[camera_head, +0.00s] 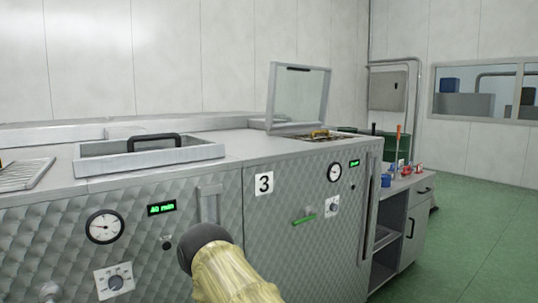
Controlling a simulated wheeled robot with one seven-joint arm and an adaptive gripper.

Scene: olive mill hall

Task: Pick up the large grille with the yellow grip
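A metal grille (24,175) lies on the machine top at the left edge, cut off by the frame. A small yellowish bit shows at its far left, too little to tell if it is a grip. Another small yellow part (320,133) shows in the opening under the raised clear lid (299,96); I cannot tell whether it belongs to a grille. My gripper is not in view; only a dark rounded joint and a yellowish sleeved part of my arm show at the bottom centre.
A side bench (418,185) holds small red and blue items. A green drum (397,146) stands behind it. Green floor is free at right.

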